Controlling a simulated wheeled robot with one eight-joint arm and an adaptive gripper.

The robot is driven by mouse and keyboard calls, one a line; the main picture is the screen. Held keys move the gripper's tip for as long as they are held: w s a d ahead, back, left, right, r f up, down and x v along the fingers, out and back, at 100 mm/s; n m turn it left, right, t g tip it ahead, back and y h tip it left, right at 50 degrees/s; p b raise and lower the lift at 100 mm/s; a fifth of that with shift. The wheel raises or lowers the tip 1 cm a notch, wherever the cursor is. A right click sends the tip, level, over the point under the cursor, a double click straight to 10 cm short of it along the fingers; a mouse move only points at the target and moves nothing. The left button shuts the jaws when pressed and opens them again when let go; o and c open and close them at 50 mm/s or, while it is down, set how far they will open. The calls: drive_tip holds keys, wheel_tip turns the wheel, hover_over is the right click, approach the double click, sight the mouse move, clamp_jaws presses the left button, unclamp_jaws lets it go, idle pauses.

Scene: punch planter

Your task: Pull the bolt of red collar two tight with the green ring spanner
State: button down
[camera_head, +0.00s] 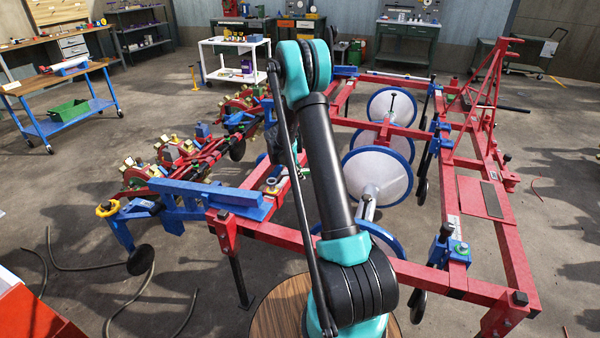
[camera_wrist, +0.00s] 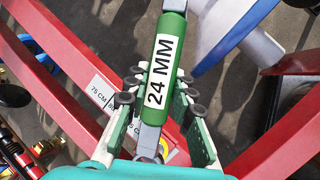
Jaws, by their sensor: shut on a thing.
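The spanner with the green sleeve (camera_wrist: 182,40) shows in the wrist view, with "24 MM" on a white label. Its grey shank shows at both ends of the sleeve. My gripper (camera_wrist: 161,86) is shut on it, with the green-and-white fingers on either side of the handle. The ring end cannot be made out. In the head view my arm hides the gripper and spanner. I cannot tell which red part is collar two, and its bolt cannot be picked out.
The red planter frame (camera_head: 480,290) fills the middle and right, with white discs (camera_head: 378,175) rimmed in blue. A blue bracket (camera_head: 210,203) and planter units (camera_head: 170,150) stand left. Hoses (camera_head: 85,268) lie on the floor. A blue trolley (camera_head: 65,125) stands at far left.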

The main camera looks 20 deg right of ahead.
drive_tip(key=shift+f, duration=1.55)
drive_tip(key=shift+s, duration=0.1)
drive_tip(key=s+a+m+g, duration=0.5)
drive_tip(key=s+a+m, duration=0.2)
drive_tip(key=s+m, duration=0.3)
drive_tip(key=shift+a+m+g, duration=0.2)
drive_tip(key=shift+m+g, duration=0.1)
drive_tip(key=shift+m, duration=0.7)
idle(0.5)
drive_tip(key=shift+w+d, duration=0.15)
drive_tip(key=shift+d, duration=0.1)
idle(0.4)
drive_tip(key=shift+r, duration=0.1)
drive_tip(key=shift+r, duration=1.6)
